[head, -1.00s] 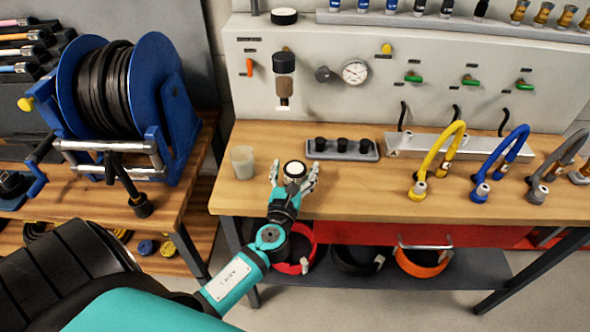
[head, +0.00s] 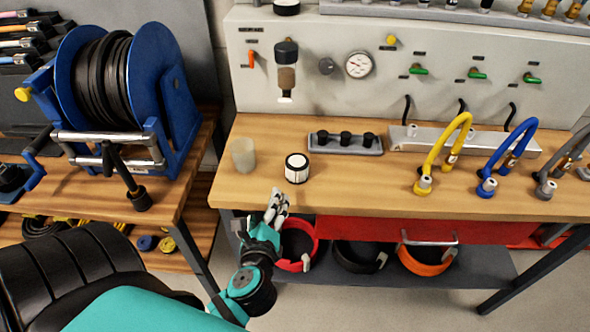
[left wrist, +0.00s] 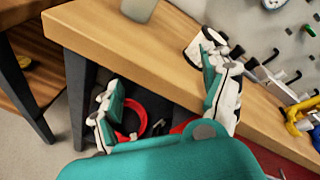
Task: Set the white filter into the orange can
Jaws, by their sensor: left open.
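The white filter (head: 297,173), a short white cylinder with a black ring around its top, stands upright on the wooden bench near its front edge. In the left wrist view the filter (left wrist: 193,47) is partly hidden behind one finger. My left gripper (head: 277,205) is open and empty, just in front of the bench edge and apart from the filter; its spread fingers also show in the left wrist view (left wrist: 160,72). The orange can (head: 440,268) sits on the grey shelf under the bench, right of a black can, and looks open at the top. My right gripper is not in view.
A red can (head: 310,258) and the black can (head: 362,268) share the low shelf (head: 470,285). A red drawer front (head: 370,229) hangs above them. A translucent cup (head: 243,155) and a grey block with black knobs (head: 345,147) stand near the filter. Hoses (head: 440,150) rise at right.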

